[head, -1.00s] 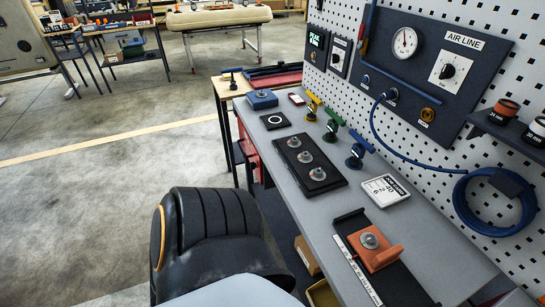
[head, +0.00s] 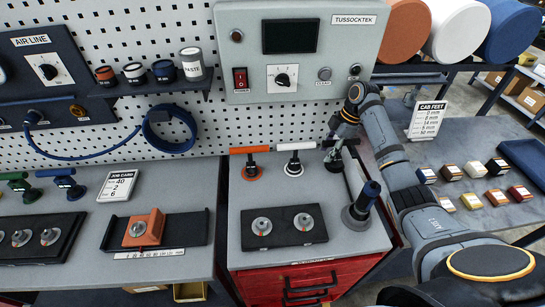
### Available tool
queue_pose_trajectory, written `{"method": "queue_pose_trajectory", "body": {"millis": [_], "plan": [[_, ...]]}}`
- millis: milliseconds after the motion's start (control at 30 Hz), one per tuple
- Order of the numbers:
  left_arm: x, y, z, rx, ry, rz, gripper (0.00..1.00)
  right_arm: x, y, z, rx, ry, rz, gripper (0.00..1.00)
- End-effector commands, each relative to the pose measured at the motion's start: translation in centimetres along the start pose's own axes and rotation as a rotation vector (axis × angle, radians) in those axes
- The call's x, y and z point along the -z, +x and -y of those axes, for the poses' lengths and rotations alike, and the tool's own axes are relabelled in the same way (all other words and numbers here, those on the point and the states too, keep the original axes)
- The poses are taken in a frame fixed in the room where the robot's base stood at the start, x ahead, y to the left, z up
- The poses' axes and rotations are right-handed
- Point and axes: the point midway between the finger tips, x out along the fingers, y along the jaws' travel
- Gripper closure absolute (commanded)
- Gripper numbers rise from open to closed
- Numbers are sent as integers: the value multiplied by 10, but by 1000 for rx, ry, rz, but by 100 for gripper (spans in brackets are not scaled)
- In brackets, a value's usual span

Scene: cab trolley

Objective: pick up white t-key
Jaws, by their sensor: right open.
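The white t-key (head: 296,147) stands upright on the grey top of the cab trolley (head: 243,245), at the back, with its white bar across the top of a dark stem. An orange t-key (head: 250,150) stands just left of it. My left gripper is out of view.
A black plate with two round knobs (head: 284,227) lies at the trolley's front. The grey control box (head: 292,55) hangs above. The left bench holds an orange block (head: 145,228) and a job card (head: 119,186).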

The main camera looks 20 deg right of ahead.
Motion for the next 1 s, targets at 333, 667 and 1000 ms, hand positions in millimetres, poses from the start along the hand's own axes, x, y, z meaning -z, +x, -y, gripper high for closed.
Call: {"method": "queue_pose_trajectory", "body": {"millis": [333,667,1000], "plan": [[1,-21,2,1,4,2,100,53,13,0,1,-3,0,60],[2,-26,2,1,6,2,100,73,22,0,-1,0,2,60],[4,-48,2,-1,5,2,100,114,42,1,2,1,5,60]]}}
